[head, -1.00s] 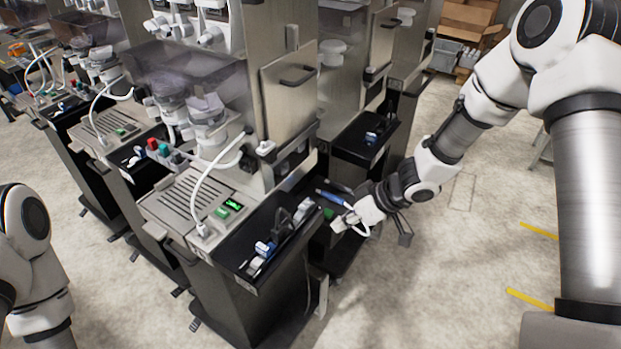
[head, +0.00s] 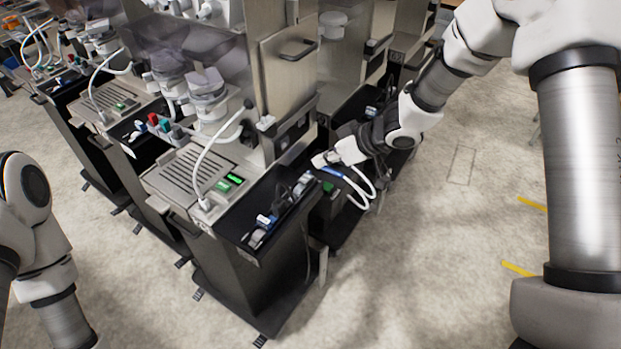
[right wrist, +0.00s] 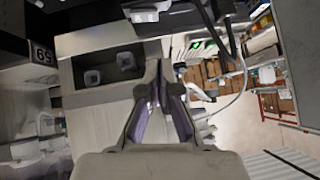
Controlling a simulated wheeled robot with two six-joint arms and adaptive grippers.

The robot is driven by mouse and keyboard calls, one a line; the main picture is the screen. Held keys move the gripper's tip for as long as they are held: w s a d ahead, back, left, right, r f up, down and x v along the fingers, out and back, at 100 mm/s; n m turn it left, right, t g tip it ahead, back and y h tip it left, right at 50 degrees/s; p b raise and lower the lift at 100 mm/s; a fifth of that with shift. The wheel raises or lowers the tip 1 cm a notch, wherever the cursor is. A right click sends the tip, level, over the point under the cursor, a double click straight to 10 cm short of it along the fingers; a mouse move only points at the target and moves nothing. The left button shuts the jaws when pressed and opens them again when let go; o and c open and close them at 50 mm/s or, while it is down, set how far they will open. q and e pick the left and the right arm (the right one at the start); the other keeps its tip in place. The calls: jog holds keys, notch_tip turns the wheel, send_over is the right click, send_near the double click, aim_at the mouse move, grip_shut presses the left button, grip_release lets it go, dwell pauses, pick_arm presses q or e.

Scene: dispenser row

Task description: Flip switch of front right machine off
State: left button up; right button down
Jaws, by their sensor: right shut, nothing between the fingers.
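The front right machine (head: 205,175) is a steel dispenser with a drip grate, a white hose and a lit green display (head: 235,179). A small white fitting (head: 266,122) sits on its right side; I cannot tell whether this is the switch. My right gripper (head: 322,160) is beside the machine's right side, near its black side tray (head: 262,205). In the right wrist view its purple fingers (right wrist: 158,75) are together and empty, in front of a pale panel with a dark recess (right wrist: 108,68) holding two pale knobs. My left arm shows at the left; its gripper is out of view.
More dispensers stand in a row behind and to the left, with a neighbouring one (head: 347,60) behind my right arm. Blue and white items (head: 265,220) lie on the side tray. The floor (head: 440,250) at the right is open.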

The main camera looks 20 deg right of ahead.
aim_at(301, 181)
jog(key=x, duration=0.4)
jog(key=shift+w, duration=0.15)
notch_tip(301, 181, down, 3)
jog(key=shift+r, duration=0.1)
jog(key=shift+s+a+f+p, duration=0.1)
jog(key=shift+s+f+p, duration=0.2)
jog(key=shift+f, duration=0.3)
jog(key=shift+w, duration=0.1)
